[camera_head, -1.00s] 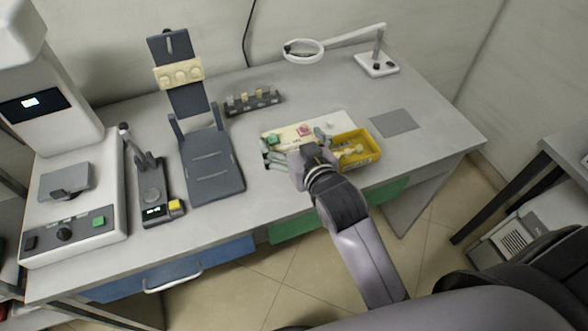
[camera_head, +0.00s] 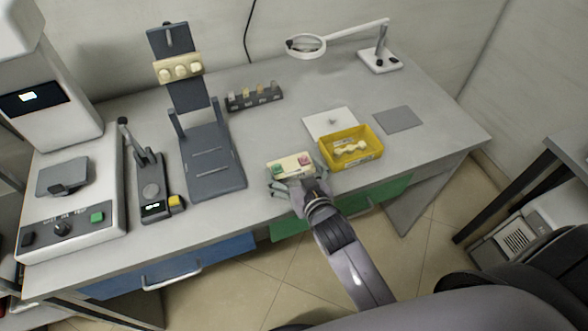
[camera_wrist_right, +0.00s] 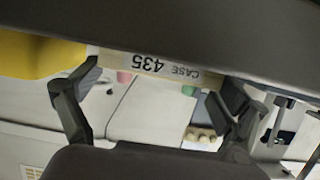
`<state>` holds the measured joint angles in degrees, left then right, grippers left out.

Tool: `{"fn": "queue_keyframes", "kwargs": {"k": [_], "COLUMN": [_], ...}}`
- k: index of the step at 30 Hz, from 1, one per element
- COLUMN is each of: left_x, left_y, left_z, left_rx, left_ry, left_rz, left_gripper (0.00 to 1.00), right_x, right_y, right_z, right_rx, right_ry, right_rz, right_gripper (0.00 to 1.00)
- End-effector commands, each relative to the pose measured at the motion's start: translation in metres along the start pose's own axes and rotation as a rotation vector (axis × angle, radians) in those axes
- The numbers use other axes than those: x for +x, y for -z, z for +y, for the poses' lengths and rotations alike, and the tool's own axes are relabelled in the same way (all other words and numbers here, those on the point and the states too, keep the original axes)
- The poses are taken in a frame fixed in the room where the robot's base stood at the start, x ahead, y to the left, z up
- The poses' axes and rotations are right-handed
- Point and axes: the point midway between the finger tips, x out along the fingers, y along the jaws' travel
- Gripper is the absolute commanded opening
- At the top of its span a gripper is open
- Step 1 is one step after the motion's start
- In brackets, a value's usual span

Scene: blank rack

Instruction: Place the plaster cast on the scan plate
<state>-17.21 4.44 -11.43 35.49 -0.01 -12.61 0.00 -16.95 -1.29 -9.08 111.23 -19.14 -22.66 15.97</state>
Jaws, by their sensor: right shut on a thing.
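My right gripper (camera_head: 297,182) is shut on a cream case tray (camera_head: 281,166) near the table's front edge. A green piece (camera_head: 278,170) and a pink piece (camera_head: 304,160) lie on the tray. In the right wrist view, its side (camera_wrist_right: 165,67) reads "CASE 435" between the two fingers. Cream pieces (camera_head: 350,147), possibly the plaster cast, lie in the yellow bin (camera_head: 365,159) just right of the gripper. A grey plate (camera_head: 63,178) sits on the white machine at far left; it may be the scan plate. My left gripper is not in view.
A dark stand (camera_head: 211,165), a small rack (camera_head: 254,98) and a magnifier lamp (camera_head: 305,46) also stand on the table. The table between stand and tray is clear.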

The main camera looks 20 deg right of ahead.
Motion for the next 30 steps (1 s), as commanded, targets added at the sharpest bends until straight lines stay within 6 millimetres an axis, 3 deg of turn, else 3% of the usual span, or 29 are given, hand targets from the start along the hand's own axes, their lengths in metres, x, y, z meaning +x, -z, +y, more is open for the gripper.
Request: {"fn": "queue_keyframes", "kwargs": {"k": [5, 6, 8, 20, 23, 30], "left_x": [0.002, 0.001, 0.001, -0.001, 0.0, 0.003], "left_y": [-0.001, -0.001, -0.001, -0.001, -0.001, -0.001], "left_z": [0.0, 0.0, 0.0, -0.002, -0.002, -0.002], "left_rx": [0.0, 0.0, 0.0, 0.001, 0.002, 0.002], "left_ry": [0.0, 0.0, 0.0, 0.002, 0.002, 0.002], "left_rz": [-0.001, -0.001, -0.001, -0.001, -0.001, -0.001], "left_gripper": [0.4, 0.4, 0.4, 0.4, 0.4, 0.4], "right_x": [0.001, 0.001, 0.001, 0.0, -0.01, -0.061], "right_y": [-0.002, -0.003, -0.002, 0.002, -0.001, -0.002], "right_z": [0.0, 0.0, 0.0, 0.0, 0.0, 0.0], "right_rx": [0.0, 0.0, 0.0, -0.001, 0.0, 0.001], "right_ry": [0.0, 0.0, 0.0, 0.0, 0.0, 0.0], "right_rz": [0.002, 0.0, 0.0, 0.001, -0.001, -0.004], "right_gripper": [0.59, 0.95, 0.99, 1.0, 1.0, 1.0]}}
